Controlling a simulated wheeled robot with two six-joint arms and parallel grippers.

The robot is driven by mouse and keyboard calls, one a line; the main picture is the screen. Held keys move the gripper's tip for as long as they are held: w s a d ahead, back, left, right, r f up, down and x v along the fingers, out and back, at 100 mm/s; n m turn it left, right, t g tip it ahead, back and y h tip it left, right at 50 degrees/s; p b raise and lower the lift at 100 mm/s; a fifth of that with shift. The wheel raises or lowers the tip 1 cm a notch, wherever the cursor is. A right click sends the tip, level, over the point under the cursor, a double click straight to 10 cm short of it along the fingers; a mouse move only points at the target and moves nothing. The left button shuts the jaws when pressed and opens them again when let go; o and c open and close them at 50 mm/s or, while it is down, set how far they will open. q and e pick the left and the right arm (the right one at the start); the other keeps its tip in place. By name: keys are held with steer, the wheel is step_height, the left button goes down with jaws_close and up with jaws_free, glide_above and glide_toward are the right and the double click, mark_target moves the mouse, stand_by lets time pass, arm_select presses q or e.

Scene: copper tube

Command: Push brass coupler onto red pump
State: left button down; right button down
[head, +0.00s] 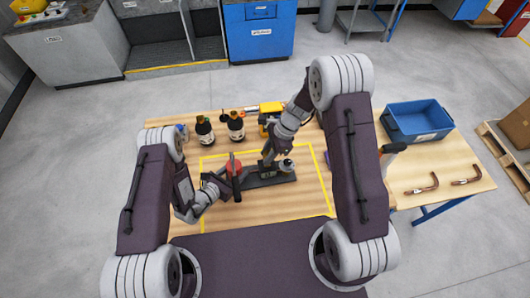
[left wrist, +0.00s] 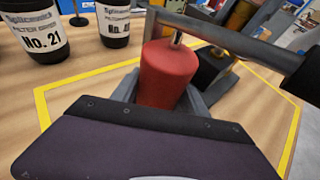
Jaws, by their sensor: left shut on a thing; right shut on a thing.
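The red pump (head: 233,167) stands on the dark base (head: 283,180) inside the yellow outline. In the left wrist view the red pump (left wrist: 167,75) is a red cylinder with a thin metal rod on top. My left gripper (head: 219,182) is shut on it, with grey fingers at both sides of its lower part. A dark bar (left wrist: 235,42) crosses above the pump. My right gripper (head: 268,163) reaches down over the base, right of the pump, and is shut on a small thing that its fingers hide. I cannot make out the brass coupler.
Two dark labelled bottles (head: 204,131) stand behind the pump, with a yellow tool (head: 270,110) to their right. A silver-topped round part (head: 287,165) sits by the right gripper. A blue crate (head: 415,120) and two copper tubes (head: 422,184) lie on the right side.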

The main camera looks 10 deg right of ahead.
stand_by(0.5)
steer(key=shift+f, duration=0.9)
steer(key=shift+f, duration=0.6)
steer(key=c, duration=1)
jaws_free()
steer(key=shift+c, duration=0.2)
steer(key=shift+r, duration=0.1)
steer(key=v, duration=1.1)
steer(key=shift+d+r, duration=0.15)
steer(key=shift+r, duration=0.25)
